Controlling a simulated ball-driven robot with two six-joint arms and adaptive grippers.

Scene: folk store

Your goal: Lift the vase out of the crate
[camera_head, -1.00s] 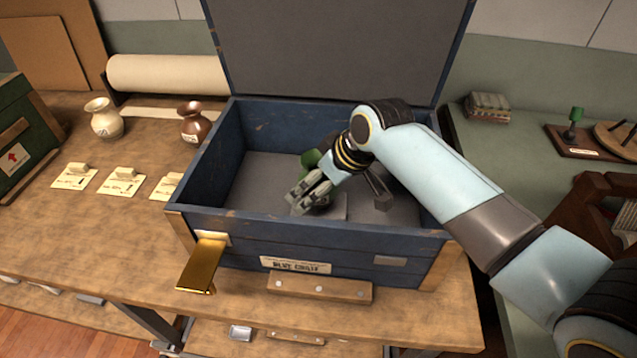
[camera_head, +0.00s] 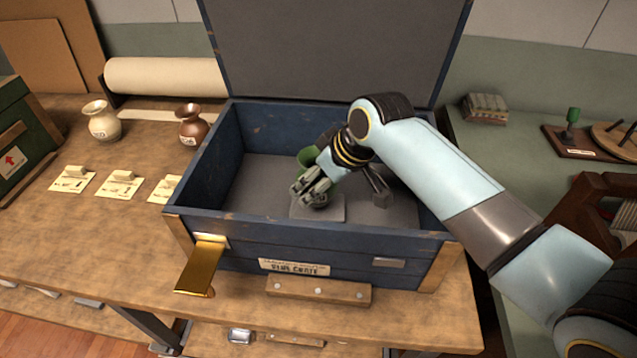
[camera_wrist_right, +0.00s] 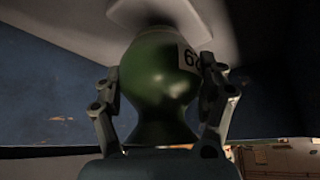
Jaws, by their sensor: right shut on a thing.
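A green vase (camera_head: 308,157) is inside the open blue crate (camera_head: 310,235), mostly hidden behind my right gripper in the head view. In the right wrist view the vase (camera_wrist_right: 158,75) fills the middle, with a white number label on its side. My right gripper (camera_head: 312,192) is shut on the vase, one finger on each side of it; the gripper (camera_wrist_right: 160,105) also shows in the right wrist view. A pale grey pad (camera_head: 330,209) lies on the crate floor below the gripper. I cannot tell whether the vase touches it. My left gripper is not in view.
The crate's dark lid (camera_head: 335,50) stands open at the back. A gold latch (camera_head: 203,268) hangs at its front left. A cream vase (camera_head: 103,122) and a brown vase (camera_head: 191,126) stand left, behind several paper cards (camera_head: 120,186). A green box (camera_head: 22,140) is far left.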

